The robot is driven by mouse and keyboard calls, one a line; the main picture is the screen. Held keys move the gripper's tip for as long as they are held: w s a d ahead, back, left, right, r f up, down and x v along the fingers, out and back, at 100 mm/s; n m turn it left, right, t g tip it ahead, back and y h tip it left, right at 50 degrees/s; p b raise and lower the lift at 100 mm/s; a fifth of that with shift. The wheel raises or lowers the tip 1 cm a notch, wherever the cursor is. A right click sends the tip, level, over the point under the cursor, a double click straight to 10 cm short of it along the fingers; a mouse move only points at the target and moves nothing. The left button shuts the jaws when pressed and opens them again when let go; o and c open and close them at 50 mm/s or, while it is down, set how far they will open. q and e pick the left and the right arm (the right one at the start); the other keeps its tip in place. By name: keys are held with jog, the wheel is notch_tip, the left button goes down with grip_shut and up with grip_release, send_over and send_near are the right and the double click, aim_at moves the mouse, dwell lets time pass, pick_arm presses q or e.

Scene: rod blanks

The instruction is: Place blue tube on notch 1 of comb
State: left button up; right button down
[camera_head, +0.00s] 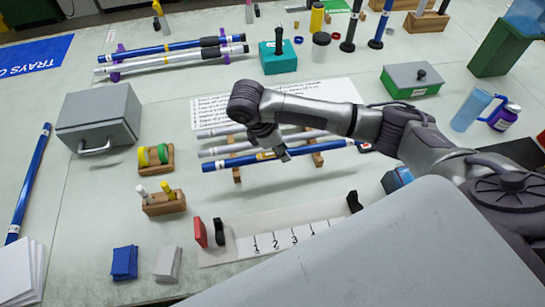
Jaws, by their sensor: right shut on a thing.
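My right gripper (274,151) reaches down over the wooden rack (236,173) and is shut on the blue tube (225,165), the front one there. The tube lies nearly level; I cannot tell whether it still touches the rack. Two silver tubes (220,151) lie behind it. The comb appears to be the pale numbered strip (237,253) at the front, marked 1, 2, 3 and on. Its right part is hidden by a grey body part in the foreground. The notches are hard to make out. My left gripper is not in view.
A grey box (100,113) with a handle stands left. Small wooden holders (163,203) stand between it and the comb. Black uprights (219,232) (354,202) and a red block (201,232) stand by the comb. Another blue tube (30,180) lies far left.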

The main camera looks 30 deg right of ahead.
jog(key=shift+w+a+f+p, duration=0.2)
jog(key=shift+w+f, duration=0.2)
jog(key=shift+f, duration=0.55)
jog(key=shift+w+a+f+p, duration=0.1)
jog(key=shift+w+a+f, duration=0.25)
jog(key=shift+f, duration=0.55)
jog(key=shift+w+a+f+p, duration=0.1)
jog(key=shift+w+f, duration=0.35)
jog(key=shift+f, duration=0.5)
jog(key=c, duration=1)
grip_release()
jog(key=shift+f, duration=0.1)
jog(key=shift+o, duration=0.2)
jog(key=v, duration=1.2)
